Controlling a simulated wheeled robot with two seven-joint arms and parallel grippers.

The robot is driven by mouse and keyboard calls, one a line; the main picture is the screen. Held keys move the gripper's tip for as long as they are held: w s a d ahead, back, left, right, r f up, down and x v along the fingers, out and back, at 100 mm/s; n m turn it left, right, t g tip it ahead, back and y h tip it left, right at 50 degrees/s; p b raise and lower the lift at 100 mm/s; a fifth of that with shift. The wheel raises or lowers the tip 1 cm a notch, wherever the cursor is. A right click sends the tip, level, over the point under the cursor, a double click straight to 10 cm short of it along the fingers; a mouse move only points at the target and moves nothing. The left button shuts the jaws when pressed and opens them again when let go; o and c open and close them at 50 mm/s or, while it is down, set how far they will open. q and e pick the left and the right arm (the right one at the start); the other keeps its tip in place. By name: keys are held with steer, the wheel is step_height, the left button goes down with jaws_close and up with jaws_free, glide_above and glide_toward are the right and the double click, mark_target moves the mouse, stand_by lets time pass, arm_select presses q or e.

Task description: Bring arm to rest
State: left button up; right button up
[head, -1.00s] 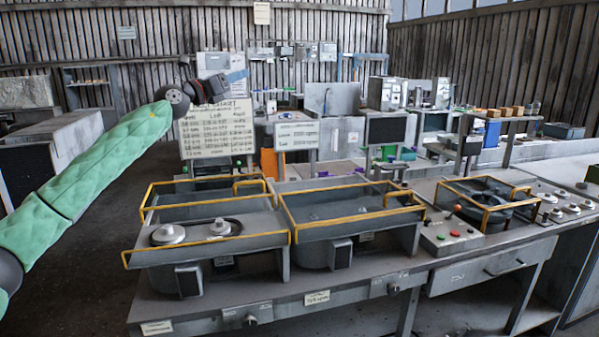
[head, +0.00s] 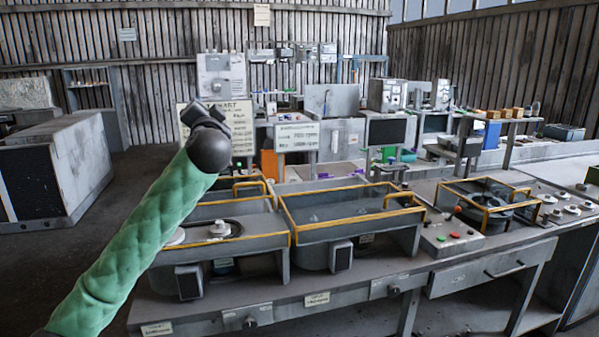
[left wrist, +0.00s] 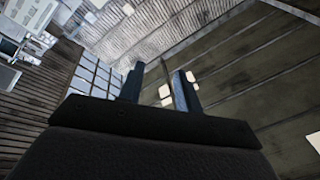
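My left arm, in a green padded sleeve, reaches up from the lower left of the head view. Its dark wrist and left gripper (head: 206,112) are raised in front of the sign board, above the left end of the workbench (head: 290,305). In the left wrist view the two blue-grey fingers (left wrist: 160,75) stand apart with nothing between them. They point up towards the roof and wall. The fingers are hard to make out in the head view. My right arm and gripper are not in view.
The bench carries a left yellow-railed tray (head: 265,240), partly hidden by my arm, a middle railed tray (head: 350,232) and a right railed fixture (head: 487,190). A control box (head: 449,236) with buttons stands between the last two. A grey cabinet (head: 80,165) stands left; open floor lies between.

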arm_select(q)
steer(key=s+d+f+n+g+h, duration=0.1)
steer(key=s+d+f+g+h, duration=0.15)
steer(key=s+f, duration=0.7)
steer(key=s+d+f+g+h, duration=0.1)
steer(key=s+f+g+h, duration=0.2)
steer(key=f, duration=1.4)
steer(key=s+d+f+n+g+h, duration=0.15)
steer(key=s+f+g, duration=0.4)
steer(key=f, duration=0.85)
steer(key=s+f+g, duration=0.3)
steer(key=s+f, duration=1.2)
steer(key=s, duration=0.3)
steer(key=s+d+f+n+g, duration=0.1)
steer(key=s+f+g, duration=0.3)
steer(key=s+f, duration=1.1)
steer(key=s, duration=0.3)
steer(key=shift+s+d+g, duration=0.2)
steer(key=shift+g, duration=0.1)
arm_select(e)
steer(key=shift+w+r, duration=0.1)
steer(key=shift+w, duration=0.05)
arm_select(q)
steer(key=shift+f+n, duration=0.1)
steer(key=shift+n, duration=0.15)
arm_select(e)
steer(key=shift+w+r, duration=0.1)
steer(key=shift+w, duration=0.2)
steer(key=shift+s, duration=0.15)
